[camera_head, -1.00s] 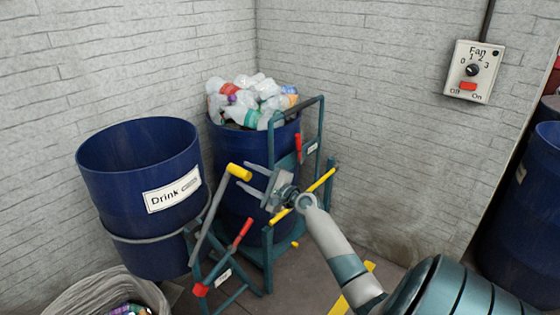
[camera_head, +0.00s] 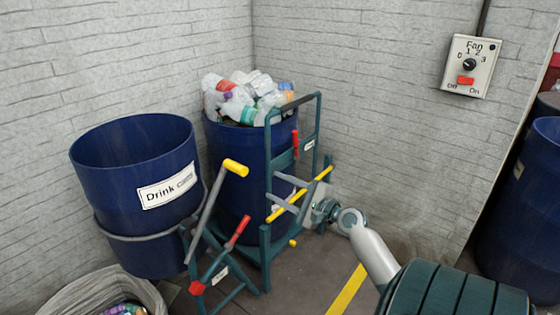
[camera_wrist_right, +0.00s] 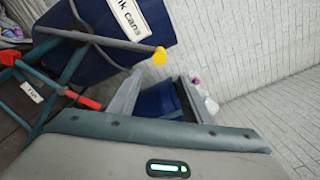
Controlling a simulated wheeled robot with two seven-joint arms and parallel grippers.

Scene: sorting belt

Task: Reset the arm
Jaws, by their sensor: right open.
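My right gripper (camera_head: 286,193) is open and empty in the head view, in front of the teal frame by the bottle-filled blue barrel. Its two grey fingers point left, apart from the yellow-ended grey lever (camera_head: 205,210). In the right wrist view the open fingers (camera_wrist_right: 155,98) stand apart, with part of a blue barrel showing between them. My right arm comes in from the lower right. My left gripper does not show in either view.
A blue barrel labelled Drink (camera_head: 135,160) hangs in a tilting frame at left. Another blue barrel (camera_head: 232,160) holds plastic bottles (camera_head: 245,98). Teal bars with red handles (camera_head: 238,232) stand close by. A fan switch box (camera_head: 469,65) is on the wall. Floor at centre right is clear.

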